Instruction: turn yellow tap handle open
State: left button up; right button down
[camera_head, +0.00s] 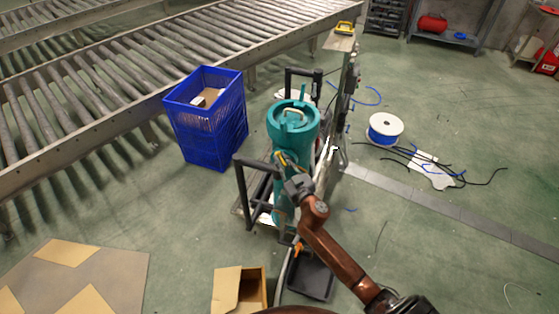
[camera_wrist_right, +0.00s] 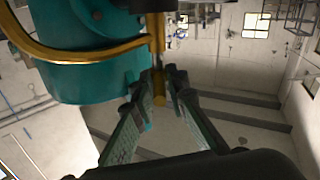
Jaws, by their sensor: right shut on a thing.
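A teal cylindrical tank (camera_head: 303,122) stands upright at the middle of the head view, and its curved side fills the upper left of the wrist view (camera_wrist_right: 75,82). The yellow tap handle (camera_wrist_right: 158,92) hangs in front of the tank in the wrist view, with a curved yellow bar (camera_wrist_right: 52,50) beside it. A small yellow part shows at the tank's side in the head view (camera_head: 281,158). My right gripper (camera_wrist_right: 159,84) is shut on the yellow handle, its two fingertips on either side of it. My left gripper is in neither view.
A dark frame (camera_head: 241,185) surrounds the tank's base. A blue crate (camera_head: 207,135) stands to its left, before a roller conveyor (camera_head: 95,85). An open cardboard box (camera_head: 228,290) and a dark tray (camera_head: 311,278) lie in front. A cable spool (camera_head: 385,126) and loose cables lie right.

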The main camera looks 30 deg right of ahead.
jog(key=n+y, duration=0.1)
jog(key=y, duration=0.1)
jog(key=d+n+y+p, duration=0.1)
jog(key=n+y, duration=0.1)
jog(key=d+n+g+y+p, duration=0.1)
jog(key=y, duration=0.1)
jog(key=shift+w+r+n+y, duration=0.25)
jog(key=shift+r+n+y, duration=0.05)
jog(key=shift+r+y, duration=0.1)
jog(key=y, duration=0.1)
jog(key=n+g+y+b, duration=0.1)
jog(key=n+y, duration=0.1)
jog(key=shift+w+d+f+g, duration=0.15)
jog(key=shift+d+f+g, duration=0.1)
jog(key=shift+g, duration=0.05)
jog(key=shift+w+d+n+g+y+b, duration=0.15)
jog(key=shift+n+g+y+b, duration=0.75)
jog(key=shift+y, duration=0.5)
jog(key=shift+r+n, duration=0.1)
jog(key=shift+n, duration=0.2)
